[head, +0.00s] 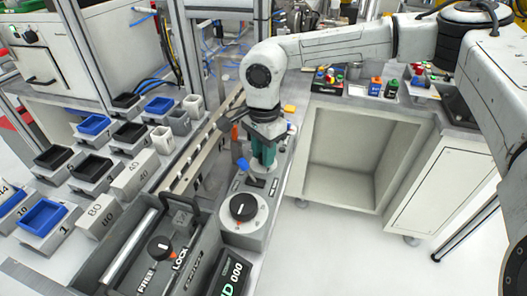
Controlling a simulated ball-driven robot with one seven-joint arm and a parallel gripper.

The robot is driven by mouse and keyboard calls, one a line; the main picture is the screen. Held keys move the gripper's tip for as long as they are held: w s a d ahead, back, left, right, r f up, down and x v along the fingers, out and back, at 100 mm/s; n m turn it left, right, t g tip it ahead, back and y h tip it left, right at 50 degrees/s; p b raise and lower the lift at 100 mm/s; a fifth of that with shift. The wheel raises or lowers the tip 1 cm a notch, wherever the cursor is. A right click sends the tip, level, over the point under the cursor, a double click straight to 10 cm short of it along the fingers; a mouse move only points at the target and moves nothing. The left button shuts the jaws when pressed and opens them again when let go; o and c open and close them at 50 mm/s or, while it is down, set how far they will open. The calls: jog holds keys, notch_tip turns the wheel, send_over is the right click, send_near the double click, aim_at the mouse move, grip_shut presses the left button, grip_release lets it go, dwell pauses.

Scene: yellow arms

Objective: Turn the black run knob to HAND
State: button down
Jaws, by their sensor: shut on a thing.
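My gripper (264,160), with dark green fingers, points down at the far part of the grey machine bed. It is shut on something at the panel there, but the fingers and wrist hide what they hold. A black knob (242,207) on a round white dial stands nearer, apart from the fingers. Another black knob (160,248) sits between the words FREE and LOCK at the front. I cannot read a HAND mark anywhere, and I cannot tell whether the run knob is the one hidden under my gripper.
A blue-tipped lever (243,164) stands close left of my gripper. A counter display (229,277) is at the front. Blue and black bins (42,216) with number blocks fill the left. An open white cabinet (358,160) is right, with small coloured items behind it.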

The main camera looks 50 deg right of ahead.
jog(key=c, duration=0.9)
grip_release()
jog(key=shift+r, duration=0.1)
notch_tip(320, 180, up, 11)
jog(key=shift+f, duration=0.2)
